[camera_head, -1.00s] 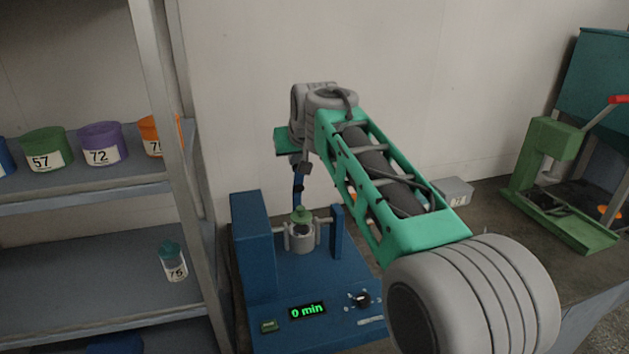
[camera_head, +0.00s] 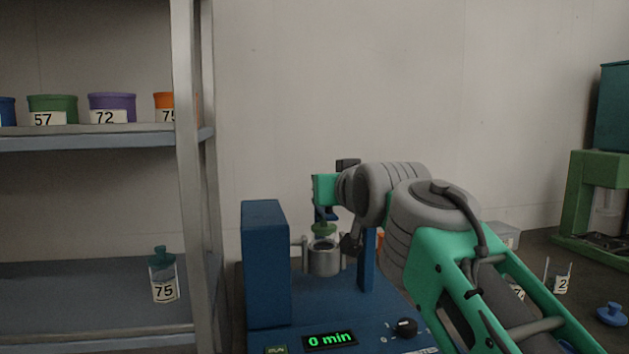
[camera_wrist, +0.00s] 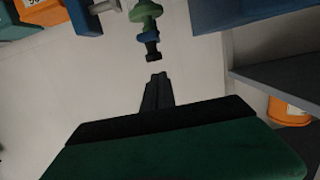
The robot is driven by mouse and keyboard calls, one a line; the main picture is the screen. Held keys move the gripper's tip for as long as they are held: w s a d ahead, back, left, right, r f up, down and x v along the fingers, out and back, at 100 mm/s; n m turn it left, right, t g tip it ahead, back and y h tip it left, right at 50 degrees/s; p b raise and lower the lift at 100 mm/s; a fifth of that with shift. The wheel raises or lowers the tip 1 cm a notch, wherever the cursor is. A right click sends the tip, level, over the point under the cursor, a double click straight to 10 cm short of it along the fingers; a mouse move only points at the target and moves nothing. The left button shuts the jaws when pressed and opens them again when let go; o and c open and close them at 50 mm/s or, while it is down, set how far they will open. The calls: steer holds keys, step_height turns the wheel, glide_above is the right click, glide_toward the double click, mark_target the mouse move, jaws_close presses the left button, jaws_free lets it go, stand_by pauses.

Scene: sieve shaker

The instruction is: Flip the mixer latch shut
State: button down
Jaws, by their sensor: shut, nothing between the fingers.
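The blue mixer (camera_head: 265,265) stands with its display reading "0 min". A grey cup (camera_head: 323,258) with a green lid (camera_head: 323,231) sits in its holder. Just above and behind the lid, a small blue part (camera_head: 326,213), apparently the latch, shows below my green gripper body. In the wrist view this blue part (camera_wrist: 148,37) has a black tip (camera_wrist: 152,51) and lines up with the green lid (camera_wrist: 148,14). My gripper (camera_wrist: 158,77) is shut and empty, its fingertips a short gap from the black tip. In the head view the fingers are mostly hidden.
A metal shelf (camera_head: 195,160) stands left of the mixer, holding jar 75 (camera_head: 163,275) and coloured tubs (camera_head: 112,107). The blue side post (camera_head: 367,262) is close to my wrist. A green press (camera_head: 585,210) and a blue lid (camera_head: 612,314) are at right.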

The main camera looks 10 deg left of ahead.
steer(key=shift+s+d+f+b, duration=0.1)
steer(key=shift+s+f+b, duration=0.1)
steer(key=shift+f+b, duration=0.35)
steer(key=shift+s+d+f+b, duration=0.1)
steer(key=shift+s+f+b, duration=0.15)
steer(key=shift+f, duration=0.55)
steer(key=shift+s+d+f+b, duration=0.1)
steer(key=shift+s+f+b, duration=0.2)
steer(key=shift+f, duration=0.35)
steer(key=shift+w+f, duration=0.1)
step_height(320, 180, up, 6)
steer(key=p, duration=0.4)
steer(key=b, duration=0.8)
glide_toward(331, 208)
steer(key=s, duration=0.1)
steer(key=r, duration=0.1)
steer(key=s, duration=0.1)
steer(key=shift+s+d+r, duration=0.25)
steer(key=shift+s+r, duration=0.05)
steer(key=shift+s, duration=0.05)
